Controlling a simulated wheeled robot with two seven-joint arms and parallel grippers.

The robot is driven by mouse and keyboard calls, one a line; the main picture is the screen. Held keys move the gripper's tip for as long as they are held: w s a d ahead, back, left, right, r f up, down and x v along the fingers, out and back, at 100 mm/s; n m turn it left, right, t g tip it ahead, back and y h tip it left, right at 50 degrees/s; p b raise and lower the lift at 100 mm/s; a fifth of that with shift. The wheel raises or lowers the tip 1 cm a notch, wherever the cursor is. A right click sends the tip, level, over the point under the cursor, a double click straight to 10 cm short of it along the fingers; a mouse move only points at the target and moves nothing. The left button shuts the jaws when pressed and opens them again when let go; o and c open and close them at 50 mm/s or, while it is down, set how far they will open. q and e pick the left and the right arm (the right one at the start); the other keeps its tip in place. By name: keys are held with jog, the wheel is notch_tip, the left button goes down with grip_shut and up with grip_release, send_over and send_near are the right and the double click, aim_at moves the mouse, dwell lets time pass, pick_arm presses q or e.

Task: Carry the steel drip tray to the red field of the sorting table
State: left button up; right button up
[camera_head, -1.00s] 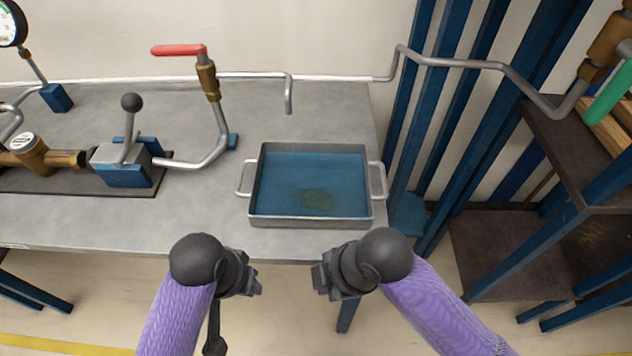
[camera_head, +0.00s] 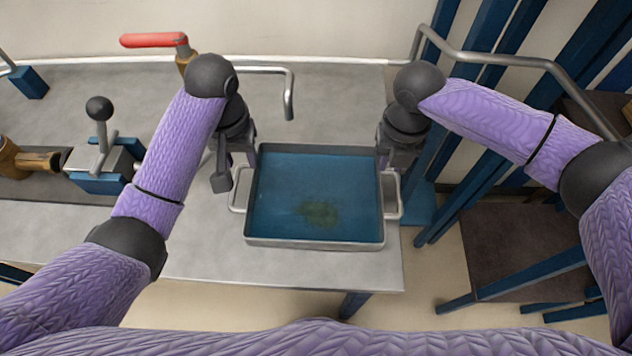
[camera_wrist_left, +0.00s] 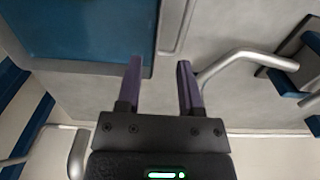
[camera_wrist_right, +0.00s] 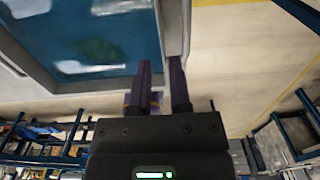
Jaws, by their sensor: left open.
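The steel drip tray (camera_head: 313,243) rests on the grey bench near its front right edge. It holds blue liquid with a dark green patch and has a handle at each side. My left gripper (camera_head: 237,172) is open above the left handle (camera_head: 237,200); in the left wrist view, its fingers (camera_wrist_left: 160,70) are apart near the tray (camera_wrist_left: 80,68) wall and handle. My right gripper (camera_head: 392,160) is at the right handle (camera_head: 398,200). In the right wrist view, its fingers (camera_wrist_right: 160,70) are a narrower gap apart; whether they grip the handle is unclear. The red field is not seen.
A lever valve (camera_head: 100,150) stands on the bench (camera_head: 200,250) left of my left arm. A red-handled valve (camera_head: 155,41) and a bent pipe (camera_head: 289,95) are behind. Blue posts (camera_head: 480,60) and a dark shelf (camera_head: 525,255) stand right of the bench.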

aim_at(251, 187)
pick_arm(q)
jog(key=shift+s, duration=0.1)
pick_arm(e)
jog(key=shift+s, duration=0.1)
pick_arm(q)
notch_tip(251, 187, down, 10)
jog(key=shift+r, duration=0.1)
pick_arm(e)
notch_tip(251, 187, down, 10)
pick_arm(q)
jog(key=c, duration=0.4)
pick_arm(e)
grip_shut()
pick_arm(q)
grip_shut()
dwell(0.5)
